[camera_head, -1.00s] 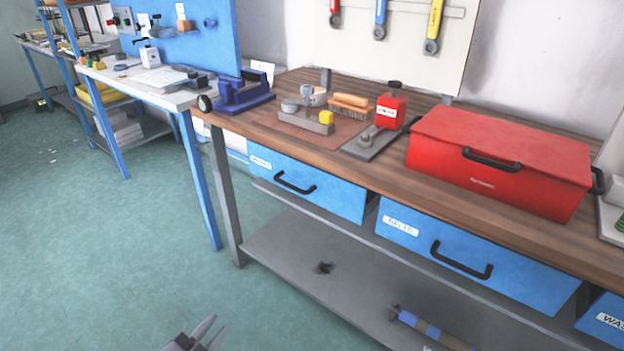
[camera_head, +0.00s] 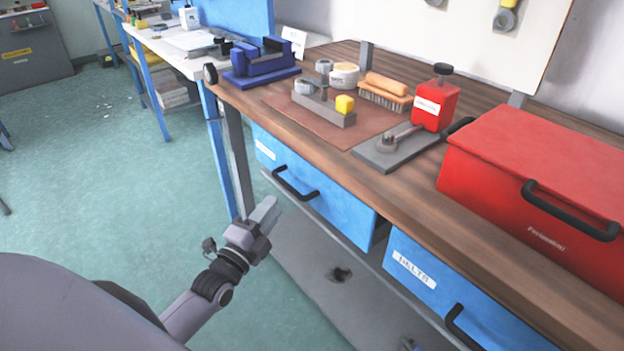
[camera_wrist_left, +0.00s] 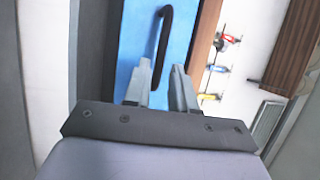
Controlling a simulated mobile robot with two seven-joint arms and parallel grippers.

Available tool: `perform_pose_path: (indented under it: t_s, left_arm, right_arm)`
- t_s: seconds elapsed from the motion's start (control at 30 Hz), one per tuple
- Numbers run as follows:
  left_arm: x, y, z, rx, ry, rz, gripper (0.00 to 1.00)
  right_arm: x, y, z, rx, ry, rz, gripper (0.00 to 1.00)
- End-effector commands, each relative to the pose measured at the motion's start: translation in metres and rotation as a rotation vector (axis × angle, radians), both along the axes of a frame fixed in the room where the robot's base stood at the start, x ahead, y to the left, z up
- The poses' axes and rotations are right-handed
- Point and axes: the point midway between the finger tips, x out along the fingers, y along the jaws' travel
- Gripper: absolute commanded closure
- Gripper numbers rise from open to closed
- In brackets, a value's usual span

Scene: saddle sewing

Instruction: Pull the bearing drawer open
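A blue drawer (camera_head: 328,200) with a black handle (camera_head: 295,185) and a white label too small to read hangs under the workbench at the left; it looks closed. My left gripper (camera_head: 266,213) is in front of and slightly below this handle, apart from it in the head view. In the left wrist view, the two fingers (camera_wrist_left: 158,82) are spread, with the black handle (camera_wrist_left: 164,40) ahead on the blue drawer front (camera_wrist_left: 135,35). The handle's near end is partly hidden behind a finger. Nothing is held. My right gripper is out of view.
A second blue drawer (camera_head: 470,300), labelled "DELTA", is to the right. A grey shelf (camera_head: 315,265) runs below. On the wooden benchtop (camera_head: 440,215) are a blue vise (camera_head: 262,62), small tools and a red toolbox (camera_head: 540,190). The floor at left is open.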

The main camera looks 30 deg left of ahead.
Motion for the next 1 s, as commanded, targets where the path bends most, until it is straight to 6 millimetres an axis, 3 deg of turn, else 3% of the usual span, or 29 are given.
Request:
perform_pose_path:
  t_s: [0.23,0.7,1.0]
  left_arm:
    - [0.012,0.003,0.004,0.023,-0.016,0.008,0.75]
    - [0.066,0.003,0.013,0.021,-0.013,0.008,0.75]
    - [0.072,0.003,0.015,0.021,-0.012,0.008,0.75]
  right_arm:
    - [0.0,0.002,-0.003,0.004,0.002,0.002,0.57]
    - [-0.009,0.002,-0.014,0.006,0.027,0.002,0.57]
    - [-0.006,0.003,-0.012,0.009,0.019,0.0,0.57]
